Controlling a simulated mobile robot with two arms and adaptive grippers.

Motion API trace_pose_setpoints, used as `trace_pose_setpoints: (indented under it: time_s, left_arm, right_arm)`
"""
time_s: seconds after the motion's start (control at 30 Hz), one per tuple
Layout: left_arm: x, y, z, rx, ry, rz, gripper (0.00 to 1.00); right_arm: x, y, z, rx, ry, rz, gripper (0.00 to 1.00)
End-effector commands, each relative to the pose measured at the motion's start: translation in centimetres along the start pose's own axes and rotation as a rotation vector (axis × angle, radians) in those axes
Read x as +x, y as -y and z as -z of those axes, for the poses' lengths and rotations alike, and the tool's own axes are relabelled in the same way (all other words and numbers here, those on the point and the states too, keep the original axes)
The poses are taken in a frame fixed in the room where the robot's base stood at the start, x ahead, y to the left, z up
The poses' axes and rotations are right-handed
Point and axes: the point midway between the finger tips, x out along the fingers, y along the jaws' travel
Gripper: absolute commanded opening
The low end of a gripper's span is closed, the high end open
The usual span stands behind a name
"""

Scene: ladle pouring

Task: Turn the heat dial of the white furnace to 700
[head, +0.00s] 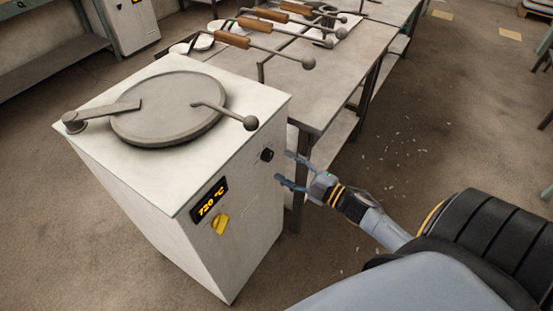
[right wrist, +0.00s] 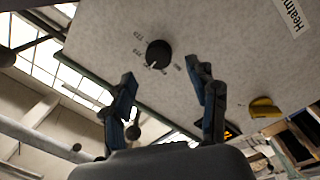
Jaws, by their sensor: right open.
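The white furnace (head: 245,225) stands at the left of the head view. Its black heat dial (head: 267,155) is on the front panel near the upper right corner. The lit display (head: 209,199) appears to read 720 °C. My right gripper (head: 287,169) is open and empty in front of the panel, close to the dial. In the right wrist view the dial (right wrist: 159,54) lies just beyond and between the spread fingertips (right wrist: 160,73), apart from them. A white pointer mark shows on the dial; the small labels around it are hard to read. My left gripper is not in view.
A yellow knob (head: 221,223) sits below the display. The furnace top carries a round lid (head: 168,110) with a ball-ended handle (head: 250,123) near the front edge. A metal table (head: 330,90) with wood-handled ladles (head: 232,40) stands behind. Floor at right is open.

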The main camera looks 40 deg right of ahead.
Motion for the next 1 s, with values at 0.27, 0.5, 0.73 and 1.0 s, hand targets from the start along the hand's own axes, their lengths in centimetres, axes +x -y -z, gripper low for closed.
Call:
trace_pose_setpoints:
  time_s: [0.27,0.5,0.73,1.0]
  left_arm:
    - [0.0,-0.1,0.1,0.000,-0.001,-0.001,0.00]
    - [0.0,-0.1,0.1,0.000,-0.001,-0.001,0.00]
    - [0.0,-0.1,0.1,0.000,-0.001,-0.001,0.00]
    - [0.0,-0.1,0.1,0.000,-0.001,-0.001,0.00]
  right_arm:
    - [-5.6,0.1,0.0,0.001,0.002,0.001,0.59]
    - [-7.3,0.0,0.1,0.001,-0.001,-0.001,0.59]
    - [-7.3,0.0,0.1,0.001,-0.002,-0.001,0.59]
    - [-7.3,0.0,0.0,0.001,-0.001,-0.001,0.59]
